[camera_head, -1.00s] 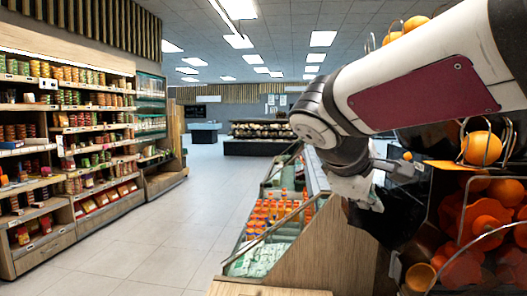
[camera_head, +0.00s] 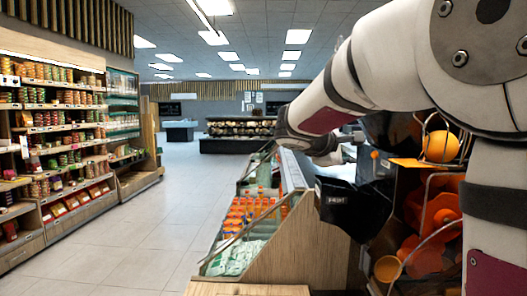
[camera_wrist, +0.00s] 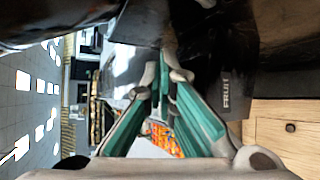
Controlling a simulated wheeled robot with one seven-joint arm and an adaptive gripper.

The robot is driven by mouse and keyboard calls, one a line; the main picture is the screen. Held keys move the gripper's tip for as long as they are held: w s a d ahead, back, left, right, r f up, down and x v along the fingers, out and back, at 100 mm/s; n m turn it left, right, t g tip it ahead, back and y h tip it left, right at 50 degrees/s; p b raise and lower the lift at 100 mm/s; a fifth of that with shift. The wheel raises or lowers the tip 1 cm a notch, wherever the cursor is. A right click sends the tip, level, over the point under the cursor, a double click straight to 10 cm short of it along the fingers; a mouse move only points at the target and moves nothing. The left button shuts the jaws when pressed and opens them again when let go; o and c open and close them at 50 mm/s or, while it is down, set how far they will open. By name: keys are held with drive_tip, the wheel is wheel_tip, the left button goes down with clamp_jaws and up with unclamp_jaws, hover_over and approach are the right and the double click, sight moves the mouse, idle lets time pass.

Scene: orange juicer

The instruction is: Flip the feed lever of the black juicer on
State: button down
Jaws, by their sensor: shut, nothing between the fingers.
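The black juicer (camera_head: 385,212) stands at the right of the head view, with orange inner parts and a wire rack holding an orange (camera_head: 440,146). A small orange knob (camera_head: 374,154) shows on its upper left; it may belong to the feed lever, whose position I cannot make out. My gripper (camera_wrist: 165,72) shows in the wrist view with its teal fingers drawn together at the tips, nothing between them. In the head view my arm mostly hides the gripper, close to the left of the knob. I cannot tell whether it touches the juicer.
A black bin (camera_head: 342,212) marked FRUIT juts out left of the juicer; its label panel (camera_wrist: 226,92) is beside the fingers in the wrist view. A wood-sided display (camera_head: 285,250) with orange bottles (camera_head: 243,212) stands left of it. The aisle floor (camera_head: 150,235) is clear.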

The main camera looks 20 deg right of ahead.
drive_tip(key=s, duration=0.1)
drive_tip(key=s+r, duration=0.1)
drive_tip(key=s+p, duration=0.1)
drive_tip(key=shift+s+d+r, duration=0.25)
drive_tip(key=shift+s+d, duration=0.1)
drive_tip(key=shift+d, duration=0.05)
drive_tip(key=shift+s+a, duration=0.15)
drive_tip(key=shift+s, duration=0.6)
